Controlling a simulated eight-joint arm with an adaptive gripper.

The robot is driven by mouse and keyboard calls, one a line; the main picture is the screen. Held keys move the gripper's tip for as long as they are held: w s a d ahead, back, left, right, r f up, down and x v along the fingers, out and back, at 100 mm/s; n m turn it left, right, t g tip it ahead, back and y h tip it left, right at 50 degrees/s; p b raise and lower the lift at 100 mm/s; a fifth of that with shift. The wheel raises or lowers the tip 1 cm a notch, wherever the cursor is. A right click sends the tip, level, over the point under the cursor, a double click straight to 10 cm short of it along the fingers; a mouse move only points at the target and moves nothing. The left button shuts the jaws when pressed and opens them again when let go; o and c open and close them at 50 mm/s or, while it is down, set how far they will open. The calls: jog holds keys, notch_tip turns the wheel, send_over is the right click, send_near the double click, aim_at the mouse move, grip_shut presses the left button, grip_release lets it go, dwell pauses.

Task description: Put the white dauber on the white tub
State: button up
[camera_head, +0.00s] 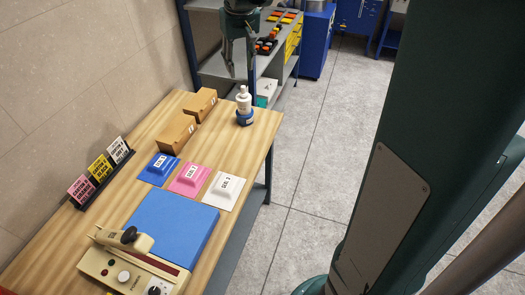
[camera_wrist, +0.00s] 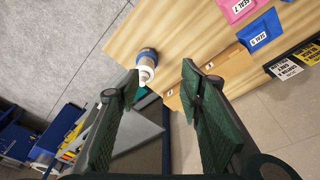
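The white dauber (camera_head: 243,94) stands upright in a round blue holder (camera_head: 245,118) at the far right corner of the wooden table. In the wrist view the dauber (camera_wrist: 147,66) lies just beyond the fingertips, nearer the left finger. My gripper (camera_head: 241,74) hangs above the dauber with its fingers pointing down; the wrist view shows it open and empty (camera_wrist: 160,78).
A rack of label cards (camera_head: 102,171) is by the wall. A beige machine (camera_head: 130,268) with a blue plate (camera_head: 174,231) fills the front.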

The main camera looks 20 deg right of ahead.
jog(key=s+a+r+t, duration=0.1)
jog(key=s+a, duration=0.2)
jog(key=s, duration=0.7)
jog(key=s+a+r+t, duration=0.1)
jog(key=s+a+t, duration=0.1)
jog(key=s, duration=0.7)
jog(key=s+a+f+t, duration=0.1)
jog(key=s+f, duration=0.3)
jog(key=s, duration=0.4)
jog(key=s+a+f+t, duration=0.1)
jog(key=s+a+f, duration=0.1)
jog(key=s, duration=0.6)
jog(key=shift+s+f, duration=0.3)
jog(key=shift+f, duration=0.6)
